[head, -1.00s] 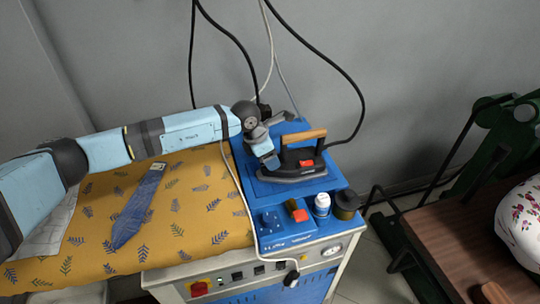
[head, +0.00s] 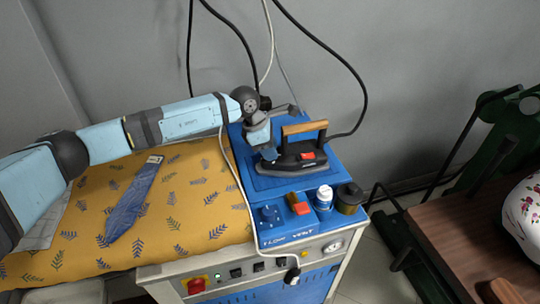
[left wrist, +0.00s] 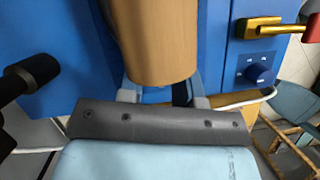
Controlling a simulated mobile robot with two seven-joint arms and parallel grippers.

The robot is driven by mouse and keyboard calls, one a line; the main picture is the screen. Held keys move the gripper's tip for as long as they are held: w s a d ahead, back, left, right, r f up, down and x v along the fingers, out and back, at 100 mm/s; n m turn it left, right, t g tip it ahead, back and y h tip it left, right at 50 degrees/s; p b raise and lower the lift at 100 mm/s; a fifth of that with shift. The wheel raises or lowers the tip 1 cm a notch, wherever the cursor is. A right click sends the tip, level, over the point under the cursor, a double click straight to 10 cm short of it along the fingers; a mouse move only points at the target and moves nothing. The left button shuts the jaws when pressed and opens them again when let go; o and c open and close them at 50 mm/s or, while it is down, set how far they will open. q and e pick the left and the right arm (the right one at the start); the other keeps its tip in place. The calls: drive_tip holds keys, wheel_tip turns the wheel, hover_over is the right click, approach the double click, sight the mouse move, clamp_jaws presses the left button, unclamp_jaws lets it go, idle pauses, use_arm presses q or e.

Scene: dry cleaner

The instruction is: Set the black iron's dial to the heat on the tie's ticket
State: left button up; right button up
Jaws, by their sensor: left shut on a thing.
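The black iron (head: 290,162) stands flat on the blue top of the station, with its wooden handle (head: 306,128) and a red part on its body. My left gripper (head: 268,152) points down at the iron's left end, below the handle's end. In the left wrist view the handle (left wrist: 162,40) covers much of the space between my fingers (left wrist: 165,92). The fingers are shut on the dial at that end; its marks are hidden. The blue tie (head: 132,203) lies on the yellow cloth, with a small ticket (head: 154,159) at its upper end, too small to read. My right gripper is out of view.
The station front holds a blue knob (head: 269,214), a red-topped part (head: 301,207), a white bottle (head: 324,197) and a dark jar (head: 349,197). Black and white cables hang behind the iron. A wooden table (head: 450,235) stands at the right.

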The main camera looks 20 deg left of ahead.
use_arm(q)
drive_tip(key=shift+m, duration=0.6)
drive_tip(key=o, duration=0.9)
drive_tip(key=v, duration=1.4)
drive_tip(key=shift+w+b, duration=0.2)
drive_tip(key=shift+b, duration=0.2)
drive_tip(key=shift+a+f, duration=0.1)
